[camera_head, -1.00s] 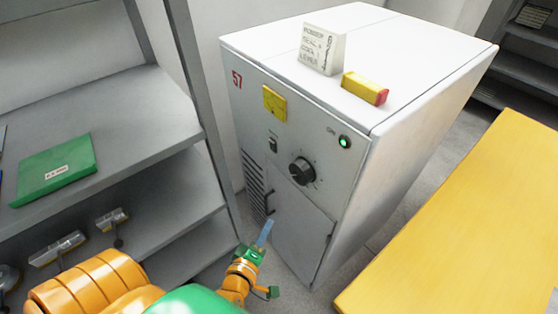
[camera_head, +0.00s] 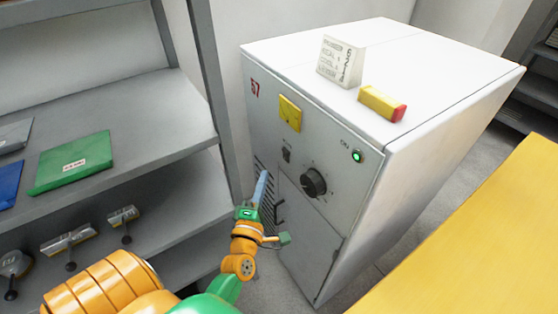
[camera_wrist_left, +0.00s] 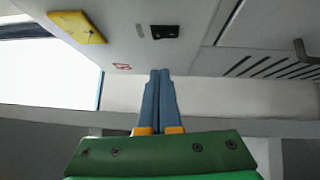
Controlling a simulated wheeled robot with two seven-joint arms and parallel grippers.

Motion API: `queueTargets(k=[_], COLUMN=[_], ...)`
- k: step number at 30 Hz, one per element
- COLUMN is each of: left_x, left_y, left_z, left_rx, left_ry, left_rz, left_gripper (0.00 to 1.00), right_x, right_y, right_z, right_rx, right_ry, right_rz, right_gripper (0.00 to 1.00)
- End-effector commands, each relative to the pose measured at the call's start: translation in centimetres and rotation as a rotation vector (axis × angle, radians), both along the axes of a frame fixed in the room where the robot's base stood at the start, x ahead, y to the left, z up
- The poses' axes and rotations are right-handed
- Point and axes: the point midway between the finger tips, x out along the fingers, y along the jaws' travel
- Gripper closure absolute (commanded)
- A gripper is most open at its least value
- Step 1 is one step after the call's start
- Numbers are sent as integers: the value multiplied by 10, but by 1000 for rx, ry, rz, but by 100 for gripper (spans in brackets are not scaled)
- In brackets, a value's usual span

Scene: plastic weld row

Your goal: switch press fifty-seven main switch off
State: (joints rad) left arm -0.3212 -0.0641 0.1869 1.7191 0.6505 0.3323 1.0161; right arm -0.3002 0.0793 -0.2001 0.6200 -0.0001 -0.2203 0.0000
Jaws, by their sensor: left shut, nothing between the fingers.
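The press fifty-seven cabinet (camera_head: 340,225) is a pale grey box with a red 57 (camera_head: 255,88) on its front. Its small black main switch (camera_head: 287,155) sits below a yellow plate (camera_head: 290,113); I cannot tell its position. In the left wrist view the switch (camera_wrist_left: 165,31) is ahead of the fingers. The lamp (camera_head: 358,156) marked ON glows green. My left gripper (camera_head: 264,174) is shut and empty, its blue fingers in front of the panel, below and left of the switch. They also show in the wrist view (camera_wrist_left: 159,74), apart from the switch. My right gripper is out of view.
A black knob (camera_head: 314,182) is right of the switch, and a door handle (camera_head: 279,211) below. A lettered block (camera_head: 340,62) and a yellow-red block (camera_head: 382,103) lie on top. Grey shelves (camera_head: 110,110) stand left, a yellow table (camera_head: 480,245) right.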

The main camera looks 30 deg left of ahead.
Motion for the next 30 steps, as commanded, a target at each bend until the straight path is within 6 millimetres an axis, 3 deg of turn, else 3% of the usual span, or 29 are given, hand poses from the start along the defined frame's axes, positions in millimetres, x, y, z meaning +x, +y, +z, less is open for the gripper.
queueTargets(k=[5, 12, 30], left_x=[35, 65, 76], left_y=[15, 1, -4], left_z=[6, 8, 11], left_rx=[2, 0, 4], left_ry=[-3, 1, 7], left_rz=[0, 0, -1], left_gripper=[100, 100, 100], right_x=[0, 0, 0], right_y=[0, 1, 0], right_z=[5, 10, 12], right_rx=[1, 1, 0], right_ry=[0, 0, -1], right_rz=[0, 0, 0], right_gripper=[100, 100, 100])
